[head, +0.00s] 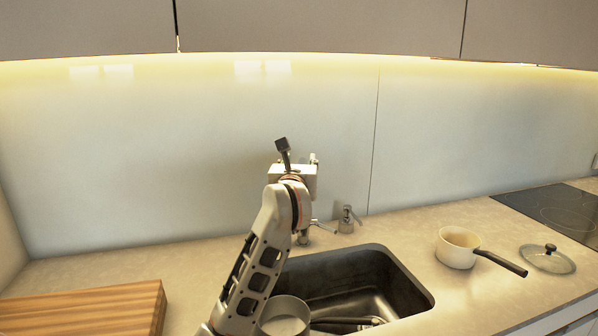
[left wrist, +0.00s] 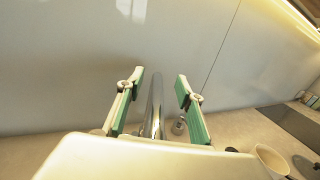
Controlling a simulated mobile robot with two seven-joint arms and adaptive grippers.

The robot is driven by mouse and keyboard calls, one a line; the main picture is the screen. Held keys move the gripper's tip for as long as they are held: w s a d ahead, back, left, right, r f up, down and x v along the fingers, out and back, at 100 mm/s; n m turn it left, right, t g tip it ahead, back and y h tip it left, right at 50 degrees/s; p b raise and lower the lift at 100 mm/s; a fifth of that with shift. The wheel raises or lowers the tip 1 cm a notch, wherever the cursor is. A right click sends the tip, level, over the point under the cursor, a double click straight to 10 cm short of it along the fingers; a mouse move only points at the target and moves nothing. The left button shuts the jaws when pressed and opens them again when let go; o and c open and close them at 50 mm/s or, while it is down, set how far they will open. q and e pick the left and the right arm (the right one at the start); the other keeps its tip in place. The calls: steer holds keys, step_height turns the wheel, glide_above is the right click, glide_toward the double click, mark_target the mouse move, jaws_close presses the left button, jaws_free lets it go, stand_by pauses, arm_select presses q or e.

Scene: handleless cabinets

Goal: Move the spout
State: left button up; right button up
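The spout (left wrist: 154,108) is a chrome tube that shows upright in the left wrist view. It stands between the two green-padded fingers of my left gripper (left wrist: 160,80), nearer the left finger. The fingers are spread, with a visible gap on the right side; I cannot tell whether the left finger touches the tube. In the head view my left gripper (head: 296,176) is above the back of the sink and hides most of the tap. Only the low part of the tap with its lever (head: 320,227) shows beside my arm. My right gripper is not in view.
The dark sink (head: 412,288) holds a metal pot (head: 285,318). A soap dispenser (head: 347,220) stands right of the tap. A saucepan (head: 457,249), a glass lid (head: 547,259) and a cooktop (head: 560,207) are at right. A wooden board (head: 85,308) lies at left. The back wall is close behind.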

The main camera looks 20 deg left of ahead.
arm_select(q)
step_height(320, 180, up, 7)
steer(key=shift+r, duration=0.1)
stand_by(0.3)
